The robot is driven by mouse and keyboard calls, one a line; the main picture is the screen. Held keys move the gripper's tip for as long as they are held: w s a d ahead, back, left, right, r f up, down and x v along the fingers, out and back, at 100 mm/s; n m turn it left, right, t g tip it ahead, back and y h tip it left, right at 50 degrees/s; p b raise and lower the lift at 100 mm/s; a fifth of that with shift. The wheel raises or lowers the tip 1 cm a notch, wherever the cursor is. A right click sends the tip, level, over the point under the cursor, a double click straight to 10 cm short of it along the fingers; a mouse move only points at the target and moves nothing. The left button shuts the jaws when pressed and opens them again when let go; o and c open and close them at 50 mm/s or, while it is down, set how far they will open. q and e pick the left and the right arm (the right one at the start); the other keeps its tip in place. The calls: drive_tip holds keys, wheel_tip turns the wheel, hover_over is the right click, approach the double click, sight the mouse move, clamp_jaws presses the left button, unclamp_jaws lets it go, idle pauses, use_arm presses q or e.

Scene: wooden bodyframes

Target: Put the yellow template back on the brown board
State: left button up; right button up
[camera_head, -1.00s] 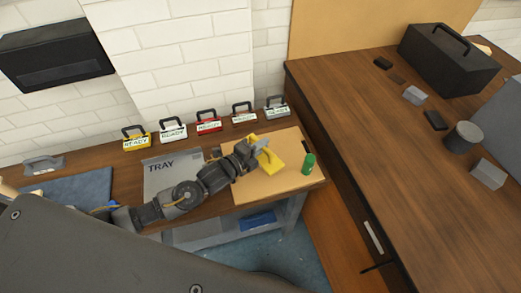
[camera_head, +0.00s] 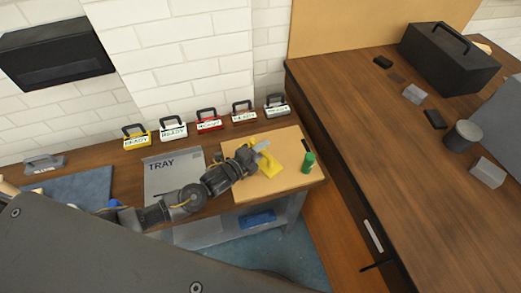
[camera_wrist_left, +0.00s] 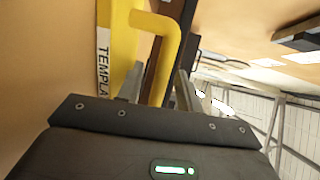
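The yellow template (camera_head: 270,160) is at the middle of the brown board (camera_head: 250,191) in the head view. In the left wrist view its yellow plate with a "TEMPLA…" label (camera_wrist_left: 103,62) and its bent handle (camera_wrist_left: 168,28) are close up. My left gripper (camera_head: 258,147) is at the template's handle. In the wrist view its two fingers (camera_wrist_left: 158,86) stand apart on either side of the handle bar, with a gap visible, so it looks open. The contact under the template is hidden. My right gripper is not in view.
A green cylinder (camera_head: 308,162) stands at the board's right side. A grey tray mat (camera_head: 160,185) lies left of the board. Several "READY" tags (camera_head: 209,122) stand along the wall. A wooden counter (camera_head: 375,130) with a black toolbox (camera_head: 450,62) is to the right.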

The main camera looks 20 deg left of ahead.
use_arm(q)
drive_tip(key=shift+r, duration=0.1)
drive_tip(key=shift+s+a, duration=0.1)
drive_tip(key=shift+s, duration=0.05)
drive_tip(key=b+v, duration=0.2)
drive_tip(key=v, duration=0.8)
drive_tip(key=shift+s+a, duration=0.1)
drive_tip(key=shift+s, duration=0.1)
drive_tip(key=shift+s+a+r, duration=0.3)
drive_tip(key=shift+s, duration=0.2)
